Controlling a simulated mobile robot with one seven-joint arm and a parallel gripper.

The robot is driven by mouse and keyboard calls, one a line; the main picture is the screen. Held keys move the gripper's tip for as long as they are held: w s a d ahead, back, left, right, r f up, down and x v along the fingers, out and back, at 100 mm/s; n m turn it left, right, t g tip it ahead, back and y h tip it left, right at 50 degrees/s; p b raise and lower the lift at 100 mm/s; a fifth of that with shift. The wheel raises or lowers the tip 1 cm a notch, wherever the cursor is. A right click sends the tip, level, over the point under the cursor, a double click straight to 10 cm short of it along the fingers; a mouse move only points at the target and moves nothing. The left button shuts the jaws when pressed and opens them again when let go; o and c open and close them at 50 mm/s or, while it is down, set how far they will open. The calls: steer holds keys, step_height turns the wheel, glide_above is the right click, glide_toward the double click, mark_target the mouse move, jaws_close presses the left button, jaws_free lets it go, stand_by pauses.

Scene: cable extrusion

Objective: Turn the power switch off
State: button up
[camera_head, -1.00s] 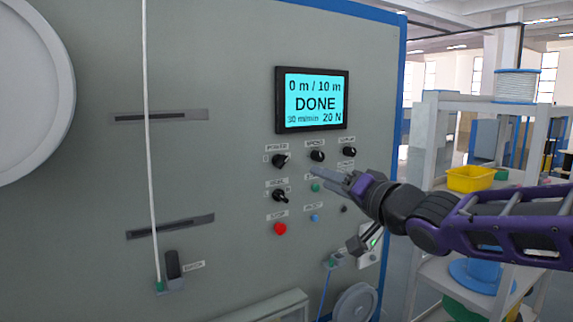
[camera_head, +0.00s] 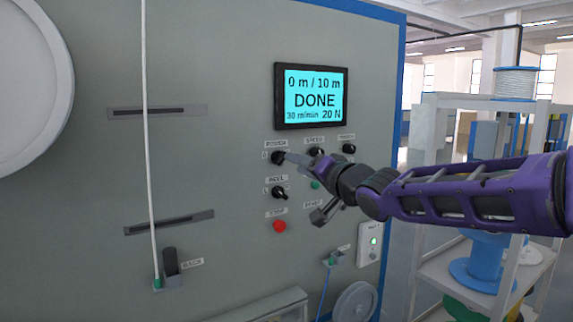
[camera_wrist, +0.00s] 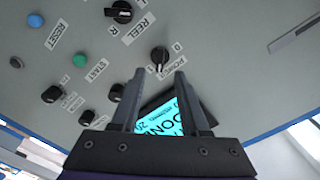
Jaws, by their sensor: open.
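The power switch (camera_head: 278,158) is a black rotary knob on the grey panel, below the screen and at the left of the top knob row. In the wrist view the power switch (camera_wrist: 159,56) lies just beyond and between my fingertips, its handle seeming to lean toward the 1 side. I cannot tell whether a finger touches the knob.
The screen (camera_head: 310,97) reads DONE. The speed knob (camera_head: 315,152) is close to my fingers. The reel switch (camera_head: 279,193) and red stop button (camera_head: 279,226) are below the power switch. The green start button (camera_wrist: 79,61) is nearby. A shelf (camera_head: 480,105) stands at right.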

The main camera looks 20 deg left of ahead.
mark_target(283, 159)
steer(key=shift+b+x, duration=0.35)
steer(key=shift+x, duration=2.55)
jaws_close()
